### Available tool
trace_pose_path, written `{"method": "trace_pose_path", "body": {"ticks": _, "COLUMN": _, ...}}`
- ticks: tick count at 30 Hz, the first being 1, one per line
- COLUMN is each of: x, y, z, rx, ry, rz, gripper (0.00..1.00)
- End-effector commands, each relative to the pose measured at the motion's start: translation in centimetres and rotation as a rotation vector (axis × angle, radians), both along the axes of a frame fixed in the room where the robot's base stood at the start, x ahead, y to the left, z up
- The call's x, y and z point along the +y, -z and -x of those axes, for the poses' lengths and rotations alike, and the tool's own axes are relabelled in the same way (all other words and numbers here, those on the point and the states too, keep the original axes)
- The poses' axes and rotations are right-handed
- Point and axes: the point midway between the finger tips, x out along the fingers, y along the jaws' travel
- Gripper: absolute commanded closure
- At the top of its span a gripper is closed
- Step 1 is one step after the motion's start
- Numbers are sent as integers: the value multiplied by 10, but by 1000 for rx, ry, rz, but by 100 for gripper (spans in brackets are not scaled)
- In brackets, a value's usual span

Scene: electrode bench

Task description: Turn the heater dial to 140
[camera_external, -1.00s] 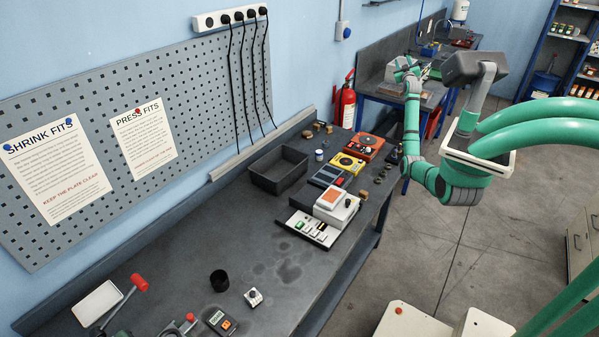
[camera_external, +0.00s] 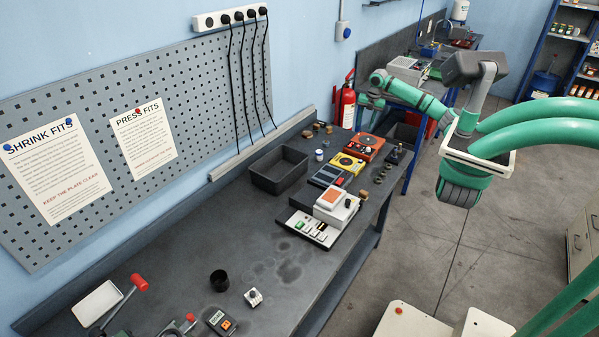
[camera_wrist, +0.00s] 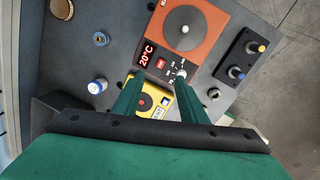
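The heater is the orange-red unit (camera_external: 367,147) at the bench's far end. In the wrist view the heater (camera_wrist: 205,52) shows a round grey plate, a red display reading 20°C and a small red switch. Its dial (camera_wrist: 183,74) has white scale marks beside it. The right fingertip overlaps the dial in the picture and partly hides it; I cannot tell whether they touch, nor read the setting. My gripper (camera_wrist: 159,77) is open, with nothing seen between its fingers. In the external view it (camera_external: 364,101) hangs above the heater's end of the bench.
A yellow unit (camera_external: 346,163) sits just nearer than the heater. A black box with knobs (camera_wrist: 243,60) stands to the heater's right. A blue-and-white jar (camera_wrist: 97,86) and brass pieces lie left. A grey bin (camera_external: 279,170) and a red extinguisher (camera_external: 344,104) are nearby.

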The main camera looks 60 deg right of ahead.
Motion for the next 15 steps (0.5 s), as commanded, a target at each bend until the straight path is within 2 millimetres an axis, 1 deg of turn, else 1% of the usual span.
{"method": "trace_pose_path", "body": {"ticks": 1, "x": -1, "y": 7, "z": 17, "rx": 60, "ry": -27, "rz": -6, "gripper": 61}}
{"method": "trace_pose_path", "body": {"ticks": 3, "x": 1, "y": 15, "z": 32, "rx": 118, "ry": -58, "rz": -20, "gripper": 61}}
{"method": "trace_pose_path", "body": {"ticks": 5, "x": 1, "y": 19, "z": 40, "rx": 146, "ry": -74, "rz": -29, "gripper": 61}}
{"method": "trace_pose_path", "body": {"ticks": 7, "x": 2, "y": 23, "z": 44, "rx": 160, "ry": -82, "rz": -33, "gripper": 61}}
{"method": "trace_pose_path", "body": {"ticks": 11, "x": 2, "y": 35, "z": 44, "rx": 161, "ry": -82, "rz": -34, "gripper": 61}}
{"method": "trace_pose_path", "body": {"ticks": 15, "x": 2, "y": 58, "z": 44, "rx": 160, "ry": -81, "rz": -35, "gripper": 61}}
